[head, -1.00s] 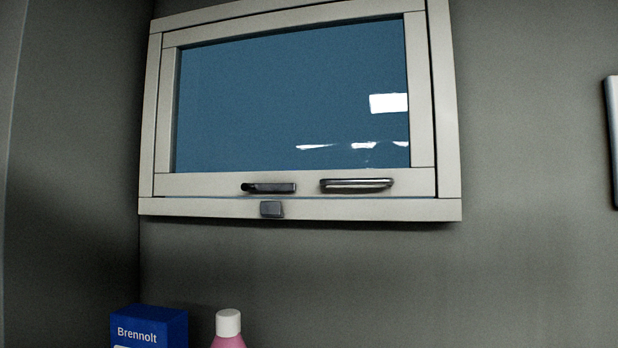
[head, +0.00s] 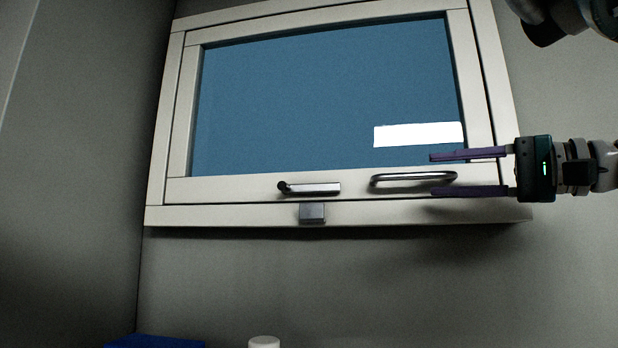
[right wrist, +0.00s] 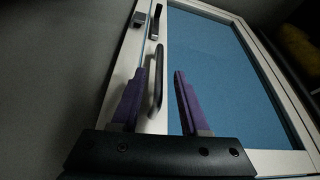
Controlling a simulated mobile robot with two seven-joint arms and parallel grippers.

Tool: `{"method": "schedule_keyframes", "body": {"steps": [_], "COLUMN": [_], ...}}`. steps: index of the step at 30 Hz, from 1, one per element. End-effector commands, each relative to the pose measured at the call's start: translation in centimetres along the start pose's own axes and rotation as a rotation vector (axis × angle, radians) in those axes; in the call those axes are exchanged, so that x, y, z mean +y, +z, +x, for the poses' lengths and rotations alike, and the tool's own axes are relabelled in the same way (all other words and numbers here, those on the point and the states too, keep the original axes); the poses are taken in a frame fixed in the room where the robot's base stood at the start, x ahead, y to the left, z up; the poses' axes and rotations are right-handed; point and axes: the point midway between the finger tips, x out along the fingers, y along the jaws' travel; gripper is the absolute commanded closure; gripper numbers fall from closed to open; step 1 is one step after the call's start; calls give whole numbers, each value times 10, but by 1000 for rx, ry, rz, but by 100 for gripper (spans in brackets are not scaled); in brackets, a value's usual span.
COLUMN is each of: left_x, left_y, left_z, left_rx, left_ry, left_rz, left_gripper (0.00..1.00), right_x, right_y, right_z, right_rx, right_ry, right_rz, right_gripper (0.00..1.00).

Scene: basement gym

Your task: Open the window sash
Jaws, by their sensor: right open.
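The window sash (head: 230,188) has a pale frame around blue glass and looks closed in its outer frame. A curved metal pull handle (head: 400,177) is on its bottom rail. Left of it lies a latch lever (head: 315,189), horizontal, above a small grey block (head: 312,213) on the outer frame. My right gripper (head: 431,174) comes in from the right, open, with its purple fingers above and below the right end of the pull handle. In the right wrist view, the pull handle (right wrist: 158,80) stands between the fingertips, with gaps beside it. My left gripper is out of view.
The top of a blue box (head: 155,342) and a white bottle cap (head: 264,342) show at the bottom edge. A side wall stands left of the window. The wall below the window is clear.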

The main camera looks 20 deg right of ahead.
Motion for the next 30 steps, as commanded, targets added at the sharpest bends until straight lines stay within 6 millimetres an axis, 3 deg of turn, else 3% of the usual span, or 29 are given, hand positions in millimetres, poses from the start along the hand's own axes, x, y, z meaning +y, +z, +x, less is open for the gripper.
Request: {"method": "schedule_keyframes", "body": {"steps": [1, 9, 22, 30], "left_x": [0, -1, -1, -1], "left_y": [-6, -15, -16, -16], "left_z": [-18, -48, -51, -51], "left_rx": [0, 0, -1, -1], "left_ry": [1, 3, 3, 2], "left_rz": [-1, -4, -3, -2], "left_gripper": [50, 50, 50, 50], "right_x": [-10, -5, 1, 1], "right_y": [-1, 0, 1, 1], "right_z": [11, 52, 63, 62], "right_rx": [-3, -2, -2, -2], "right_ry": [-1, 1, 3, 3], "right_rz": [4, 2, -3, -3], "right_gripper": [55, 55, 55, 86]}}
